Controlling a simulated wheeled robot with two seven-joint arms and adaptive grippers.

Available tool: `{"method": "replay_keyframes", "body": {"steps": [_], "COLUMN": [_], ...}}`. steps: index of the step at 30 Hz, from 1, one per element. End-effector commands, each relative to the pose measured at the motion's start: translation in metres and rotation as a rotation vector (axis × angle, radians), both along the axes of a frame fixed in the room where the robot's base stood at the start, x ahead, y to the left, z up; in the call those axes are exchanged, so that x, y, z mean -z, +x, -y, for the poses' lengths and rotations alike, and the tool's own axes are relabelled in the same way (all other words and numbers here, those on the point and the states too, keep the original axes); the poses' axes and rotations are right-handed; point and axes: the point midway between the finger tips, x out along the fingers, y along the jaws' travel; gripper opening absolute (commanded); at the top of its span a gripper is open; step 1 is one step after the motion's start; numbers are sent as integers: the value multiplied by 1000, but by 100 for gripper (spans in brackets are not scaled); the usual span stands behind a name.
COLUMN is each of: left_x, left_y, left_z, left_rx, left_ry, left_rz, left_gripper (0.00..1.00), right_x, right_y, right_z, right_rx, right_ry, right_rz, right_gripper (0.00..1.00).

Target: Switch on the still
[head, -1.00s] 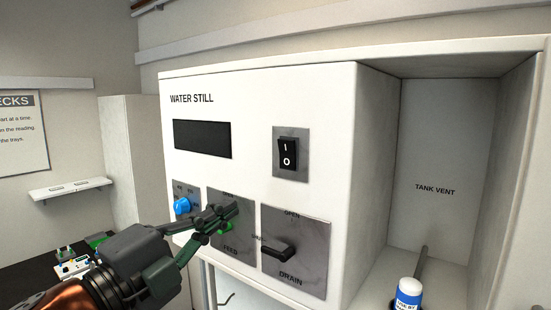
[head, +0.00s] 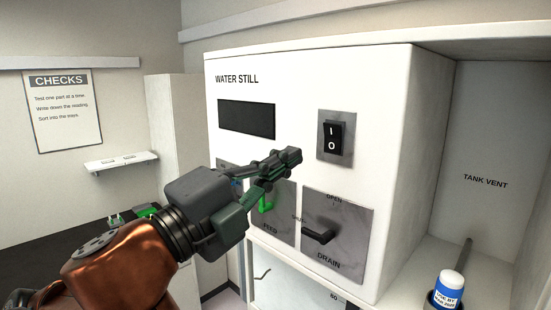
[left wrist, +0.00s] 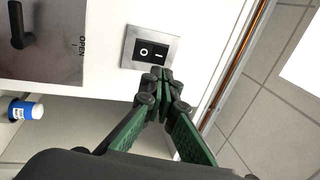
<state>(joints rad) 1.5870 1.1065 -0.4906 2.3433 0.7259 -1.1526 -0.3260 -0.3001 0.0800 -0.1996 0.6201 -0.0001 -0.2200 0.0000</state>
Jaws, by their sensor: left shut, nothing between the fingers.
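The water still is a white cabinet (head: 300,80) with a dark, blank display (head: 246,119). Its black rocker switch (head: 333,138), marked I above O, sits on a grey plate right of the display. The switch also shows in the left wrist view (left wrist: 151,50), just beyond the fingertips. I cannot tell which way the rocker is pressed. My left gripper (head: 294,157) is shut and empty, its tips a little left of and below the switch, seemingly apart from it. My right gripper is not in view.
The black drain handle (head: 318,235) sticks out below the switch, pointing toward SHUT. An open bay marked TANK VENT (head: 485,180) is on the right, with a blue-and-white bottle (head: 448,290) in it. A dark bench (head: 60,245) is at the left.

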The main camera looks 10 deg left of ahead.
Motion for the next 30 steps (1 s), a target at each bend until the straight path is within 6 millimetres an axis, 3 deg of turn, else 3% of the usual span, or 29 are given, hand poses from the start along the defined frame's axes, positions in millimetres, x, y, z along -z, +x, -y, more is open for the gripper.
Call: {"method": "replay_keyframes", "body": {"steps": [6,12,18,30], "left_x": [-14,-21,-23,-23], "left_y": [36,61,71,74], "left_z": [27,44,52,54], "left_rx": [2,0,1,0], "left_ry": [-1,0,0,0], "left_rz": [-3,-2,-1,-1], "left_gripper": [0,0,0,0], "right_x": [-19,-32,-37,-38], "right_y": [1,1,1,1], "right_z": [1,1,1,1], "right_rx": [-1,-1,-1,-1], "right_ry": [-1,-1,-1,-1], "right_rz": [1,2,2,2], "right_gripper": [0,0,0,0]}}
